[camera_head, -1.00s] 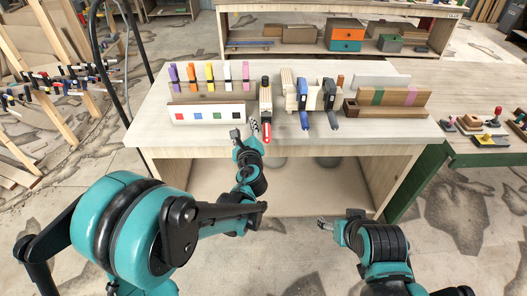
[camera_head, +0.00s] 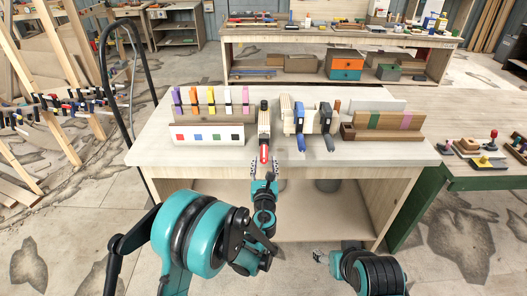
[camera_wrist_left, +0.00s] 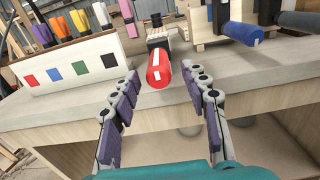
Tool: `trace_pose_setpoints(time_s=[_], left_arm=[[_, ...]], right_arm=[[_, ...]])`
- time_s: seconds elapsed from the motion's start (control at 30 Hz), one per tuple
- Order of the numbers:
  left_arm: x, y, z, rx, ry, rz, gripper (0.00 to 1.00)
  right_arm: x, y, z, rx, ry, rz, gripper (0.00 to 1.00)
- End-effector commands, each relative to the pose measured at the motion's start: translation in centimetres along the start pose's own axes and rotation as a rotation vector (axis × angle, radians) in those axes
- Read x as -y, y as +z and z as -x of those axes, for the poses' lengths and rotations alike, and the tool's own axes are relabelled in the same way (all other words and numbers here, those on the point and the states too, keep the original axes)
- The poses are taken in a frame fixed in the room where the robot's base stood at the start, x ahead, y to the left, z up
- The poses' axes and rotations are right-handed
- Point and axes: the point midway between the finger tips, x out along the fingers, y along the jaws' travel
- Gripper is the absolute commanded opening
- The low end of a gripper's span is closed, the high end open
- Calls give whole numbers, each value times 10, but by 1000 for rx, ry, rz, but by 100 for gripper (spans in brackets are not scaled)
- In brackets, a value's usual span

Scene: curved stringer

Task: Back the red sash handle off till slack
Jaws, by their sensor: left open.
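The red sash handle (camera_head: 264,153) points toward me over the front part of the table, on a clamp with a black end (camera_head: 264,105) set along a pale wooden piece. In the left wrist view the red handle (camera_wrist_left: 159,70) is a round-ended cylinder with a white stripe, ahead of the fingertips and roughly between them. My left gripper (camera_head: 264,170) is open and empty, its purple-padded fingers (camera_wrist_left: 163,82) spread on either side of the line to the handle; contact is not visible. My right gripper (camera_head: 320,256) is low, in front of the table; its jaw state is unclear.
A white board with coloured squares (camera_head: 206,145) and a row of coloured clamps are to the left. A wooden block (camera_head: 390,121) stands at the right. The table's front edge (camera_head: 215,172) lies under my left gripper.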

Motion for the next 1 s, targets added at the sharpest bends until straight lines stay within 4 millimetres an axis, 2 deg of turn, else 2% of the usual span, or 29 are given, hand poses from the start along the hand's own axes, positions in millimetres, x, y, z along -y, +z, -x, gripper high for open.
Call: trace_pose_setpoints(time_s=[0.3,0.4,0.53,0.77,0.8,0.97,1.0], left_arm=[[-2,-2,-51,0,3,2,45],[-1,-1,-63,0,2,2,45],[-1,0,-70,0,2,3,45],[-1,0,-72,0,1,3,45],[-1,0,-72,0,2,3,43],[-1,0,-71,0,2,3,0],[-1,0,-71,0,2,3,0]], right_arm=[[0,8,-11,0,0,0,63],[0,9,-13,0,0,0,63],[0,10,-14,0,0,0,63],[0,10,-13,0,0,0,63],[0,10,-13,0,0,0,63],[0,10,-13,0,0,0,63],[0,10,-13,0,0,0,63]])
